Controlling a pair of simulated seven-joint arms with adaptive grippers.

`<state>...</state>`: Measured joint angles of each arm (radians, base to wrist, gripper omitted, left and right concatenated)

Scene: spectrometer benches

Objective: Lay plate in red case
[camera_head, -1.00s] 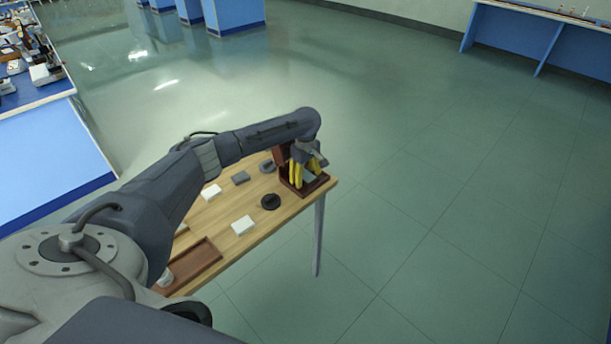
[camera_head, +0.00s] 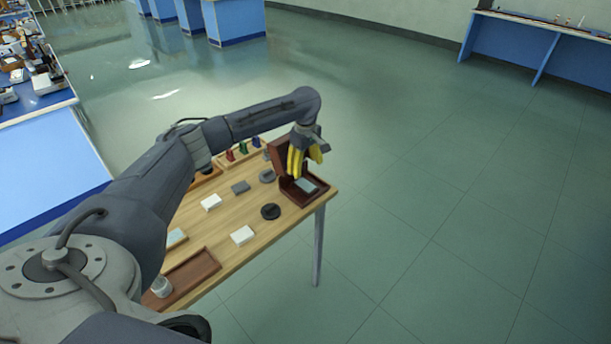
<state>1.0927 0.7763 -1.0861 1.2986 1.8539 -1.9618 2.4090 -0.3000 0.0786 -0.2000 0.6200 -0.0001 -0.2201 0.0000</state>
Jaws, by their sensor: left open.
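The red case (camera_head: 314,194) is a dark red-brown box standing open at the far right corner of the wooden table, its lid raised at the back left. A pale grey-blue plate (camera_head: 305,185) lies inside the case. My left gripper (camera_head: 305,171), with yellow fingers, is above the case. Its fingers are apart and appear to hold nothing. The fingers cover part of the lid. My right gripper is out of view.
The wooden table (camera_head: 227,222) holds a white block (camera_head: 242,235), another white block (camera_head: 211,202), a grey block (camera_head: 240,187), a black disc (camera_head: 270,212), a brown tray (camera_head: 192,276) and a small white jar (camera_head: 161,286). Coloured pieces (camera_head: 243,147) stand at the back.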

